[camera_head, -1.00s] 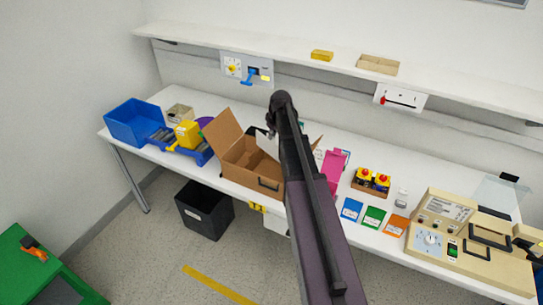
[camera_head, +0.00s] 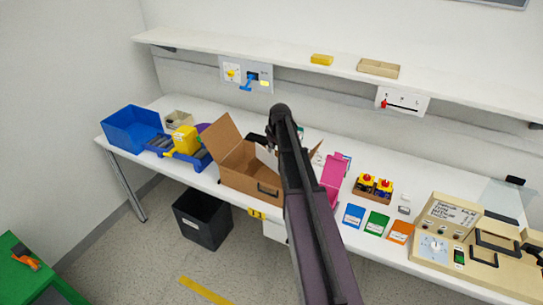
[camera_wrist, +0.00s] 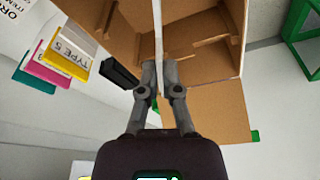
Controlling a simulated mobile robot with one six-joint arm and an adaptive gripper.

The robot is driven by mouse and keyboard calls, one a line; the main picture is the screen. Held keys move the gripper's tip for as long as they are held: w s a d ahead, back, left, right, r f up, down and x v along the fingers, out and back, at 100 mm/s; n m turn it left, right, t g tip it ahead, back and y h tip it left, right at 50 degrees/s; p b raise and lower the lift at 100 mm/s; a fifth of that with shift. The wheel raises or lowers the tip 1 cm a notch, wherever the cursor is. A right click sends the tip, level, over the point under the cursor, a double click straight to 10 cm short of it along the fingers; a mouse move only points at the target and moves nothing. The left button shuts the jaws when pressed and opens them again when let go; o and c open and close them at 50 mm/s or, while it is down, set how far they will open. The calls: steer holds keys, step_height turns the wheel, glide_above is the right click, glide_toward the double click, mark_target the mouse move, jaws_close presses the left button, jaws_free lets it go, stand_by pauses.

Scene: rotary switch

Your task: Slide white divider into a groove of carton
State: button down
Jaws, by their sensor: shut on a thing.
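The open brown carton (camera_head: 240,181) stands on the bench, left of my arm in the head view, with flaps spread. The wrist view shows its inside wall (camera_wrist: 195,22) and short brown strips along the inner sides. My gripper (camera_wrist: 163,80) is shut on the thin white divider (camera_wrist: 157,38), seen edge-on in the wrist view and reaching over the carton's interior. In the head view the divider (camera_head: 266,157) shows as a small white piece at the carton's opening. My arm hides the carton's right part. I cannot tell whether the divider sits in a groove.
A pink holder (camera_head: 333,173) stands right of the carton. A blue tray with a yellow box (camera_head: 184,138) is on the left. The shelf (camera_head: 300,60) runs above the bench. A black bin (camera_head: 203,220) stands on the floor.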

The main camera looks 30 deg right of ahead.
mark_target(272, 154)
steer(key=shift+f+b, duration=1.6)
steer(key=shift+f, duration=0.2)
steer(key=shift+f+b, duration=0.35)
steer(key=shift+f+b, duration=0.25)
steer(key=shift+b, duration=0.05)
steer(key=c, duration=0.8)
jaws_free()
steer(key=shift+r, duration=0.15)
